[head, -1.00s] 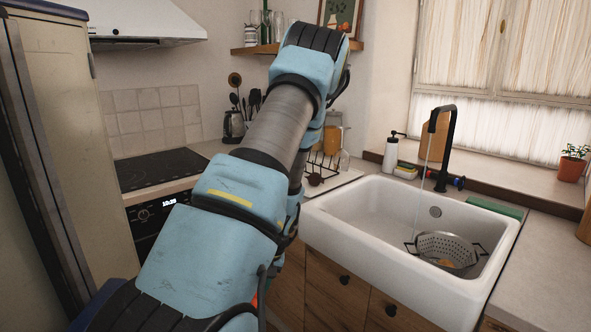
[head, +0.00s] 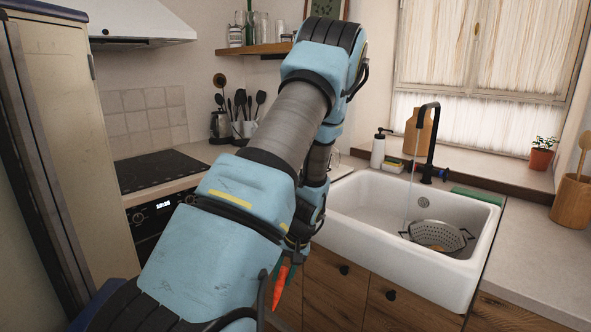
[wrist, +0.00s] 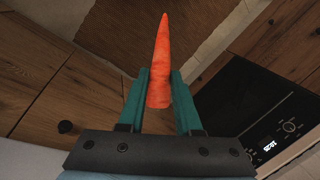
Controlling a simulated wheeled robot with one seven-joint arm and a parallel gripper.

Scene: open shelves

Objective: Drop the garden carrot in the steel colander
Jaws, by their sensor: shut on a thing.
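An orange carrot (wrist: 160,62) is held between the two green fingers of my gripper (wrist: 159,92) in the wrist view. Its narrow end points away from the gripper. In the head view the carrot (head: 279,288) shows partly below my arm, in front of the wooden cabinets; most of my gripper is hidden there by the arm. The steel colander (head: 437,234) sits in the right part of the white sink, right of and beyond my gripper. Something orange-brown lies inside the colander, too small to name.
The white sink (head: 385,254) has a high front wall. A black faucet (head: 429,137) stands behind it with water running near the colander. A stove (head: 160,170) and oven are at left. A plant pot (head: 541,158) and a wooden utensil holder (head: 571,203) are at right.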

